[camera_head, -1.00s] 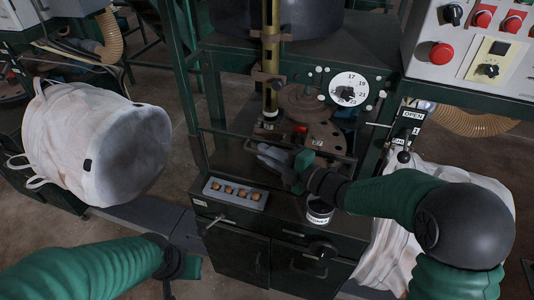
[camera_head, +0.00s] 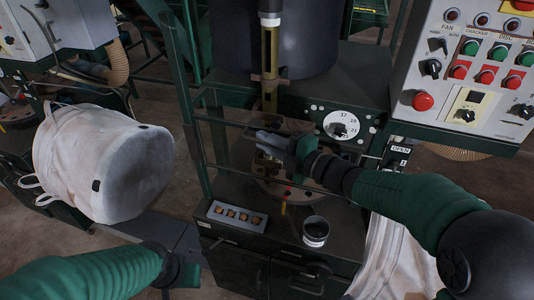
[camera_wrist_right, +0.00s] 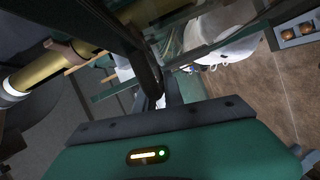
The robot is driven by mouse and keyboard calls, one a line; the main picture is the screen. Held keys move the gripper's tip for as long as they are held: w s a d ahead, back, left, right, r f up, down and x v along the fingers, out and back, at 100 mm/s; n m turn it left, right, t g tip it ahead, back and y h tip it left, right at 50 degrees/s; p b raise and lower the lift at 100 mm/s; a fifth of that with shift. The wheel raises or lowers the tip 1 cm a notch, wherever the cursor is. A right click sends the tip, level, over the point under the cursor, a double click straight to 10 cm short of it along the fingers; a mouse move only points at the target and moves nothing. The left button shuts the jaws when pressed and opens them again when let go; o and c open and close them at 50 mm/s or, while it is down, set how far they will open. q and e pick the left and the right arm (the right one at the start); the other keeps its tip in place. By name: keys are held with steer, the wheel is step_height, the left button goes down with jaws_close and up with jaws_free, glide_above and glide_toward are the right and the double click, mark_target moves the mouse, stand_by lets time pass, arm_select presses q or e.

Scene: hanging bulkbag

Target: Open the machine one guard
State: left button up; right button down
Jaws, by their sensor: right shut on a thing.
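The machine one guard is a dark barred frame (camera_head: 222,121) across the front of the machine in the head view. It stands above the round plate (camera_head: 270,185) of the machine. My right gripper (camera_head: 268,138) is shut on the guard's bar, at about the height of the numbered dial. The exact contact is partly hidden by the gripper body. In the right wrist view, a dark bar (camera_wrist_right: 145,65) runs up to the jaws, beside a brass tube (camera_wrist_right: 45,72). My left gripper (camera_head: 182,272) is low at the left, apart from the machine, and its fingers are not clear.
A control panel (camera_head: 465,75) with buttons stands at the upper right. A button box (camera_head: 237,215) and a small can (camera_head: 316,231) sit on the cabinet top. A numbered dial (camera_head: 342,124) is behind my right wrist.

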step_height(320, 180, up, 23)
steer(key=p, duration=1.3)
steer(key=shift+f, duration=0.1)
steer(key=c, duration=1.5)
jaws_free()
steer(key=shift+a, duration=0.1)
steer(key=shift+o, duration=0.2)
steer(key=b+v, duration=0.3)
steer(key=v, duration=1.3)
steer(key=shift+s+d, duration=0.2)
steer(key=shift+d, duration=0.15)
steer(key=shift+a, duration=0.1)
